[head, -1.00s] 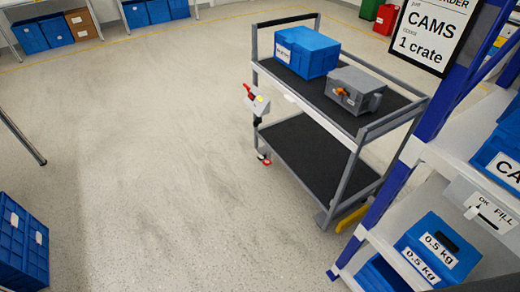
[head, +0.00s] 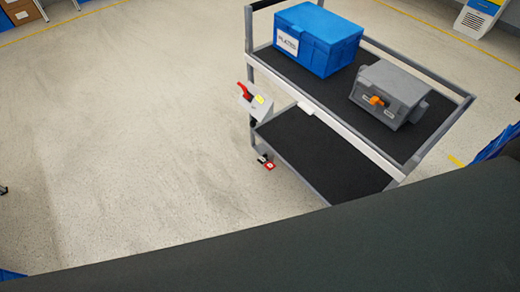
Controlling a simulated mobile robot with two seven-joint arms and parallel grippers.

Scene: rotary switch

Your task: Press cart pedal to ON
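The cart (head: 333,125) is a grey two-shelf trolley with black decks, standing right of centre in the head view. A small red pedal (head: 269,166) sits low at the cart's near left corner, close to the floor; its ON or OFF marking is too small to read. Above it, a pale box with a red lever (head: 245,92) and a yellow label is fixed to the cart's left side. Neither of my grippers shows. A large dark surface across the bottom hides the lower right of the cart.
A blue crate (head: 317,38) and a grey box with an orange rotary knob (head: 376,101) stand on the cart's upper deck. The floor (head: 120,130) left of the cart is clear. A blue rack part (head: 500,143) shows at the right edge.

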